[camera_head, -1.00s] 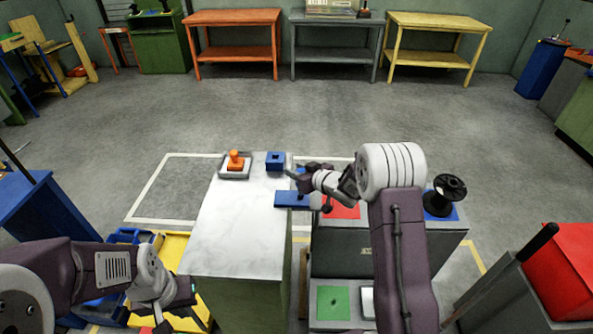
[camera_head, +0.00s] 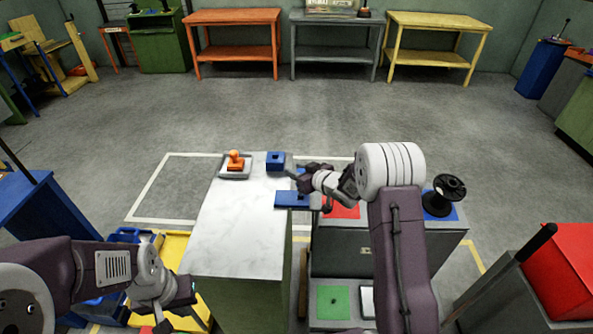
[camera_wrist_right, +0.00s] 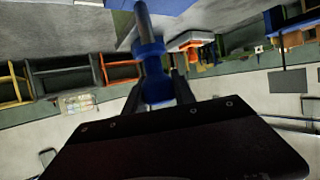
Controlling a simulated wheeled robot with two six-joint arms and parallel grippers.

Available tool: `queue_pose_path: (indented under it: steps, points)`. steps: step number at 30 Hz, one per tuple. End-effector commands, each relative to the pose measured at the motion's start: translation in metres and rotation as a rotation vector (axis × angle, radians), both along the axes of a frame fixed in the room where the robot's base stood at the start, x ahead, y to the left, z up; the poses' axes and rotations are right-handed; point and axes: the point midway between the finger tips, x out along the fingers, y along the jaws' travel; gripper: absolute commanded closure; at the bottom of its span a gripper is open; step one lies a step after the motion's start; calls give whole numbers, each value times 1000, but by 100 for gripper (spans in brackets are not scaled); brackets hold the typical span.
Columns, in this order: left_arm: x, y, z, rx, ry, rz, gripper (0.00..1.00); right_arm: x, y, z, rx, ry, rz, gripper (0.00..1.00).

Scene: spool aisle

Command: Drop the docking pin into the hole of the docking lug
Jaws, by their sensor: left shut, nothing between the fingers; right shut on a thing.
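The docking pin (camera_wrist_right: 151,72) has a blue collared head and a grey shaft. My right gripper (camera_wrist_right: 160,95) is shut on the head, with the shaft pointing to the top of the wrist view. In the head view my right gripper (camera_head: 296,174) is beside the pale table's far right edge, and the pin is hard to make out there. A blue plate (camera_head: 290,200) at the table's right edge may be the docking lug; its hole is not visible. A blue block (camera_head: 275,161) with a dark hole stands farther back. My left gripper (camera_head: 193,292) is shut and empty at the lower left.
An orange knobbed piece (camera_head: 236,160) sits on a grey tray near the block. The pale tabletop (camera_head: 240,235) is mostly clear. A grey cart (camera_head: 345,240) with coloured pads and a black spool (camera_head: 446,193) stands on the right. A yellow cart (camera_head: 172,250) is at left.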

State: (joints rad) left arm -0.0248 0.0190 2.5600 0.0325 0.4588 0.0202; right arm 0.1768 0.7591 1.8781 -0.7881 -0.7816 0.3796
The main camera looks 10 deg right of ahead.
Motion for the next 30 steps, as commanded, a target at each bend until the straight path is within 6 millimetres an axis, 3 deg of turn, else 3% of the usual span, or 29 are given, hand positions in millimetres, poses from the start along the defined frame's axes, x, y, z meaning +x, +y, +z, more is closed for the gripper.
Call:
queue_pose_path:
  steps: [30]
  points:
    - [0, 0, -3, 0, 0, 0, 100, 0, 0, -7, 0, -1, 0, 100]
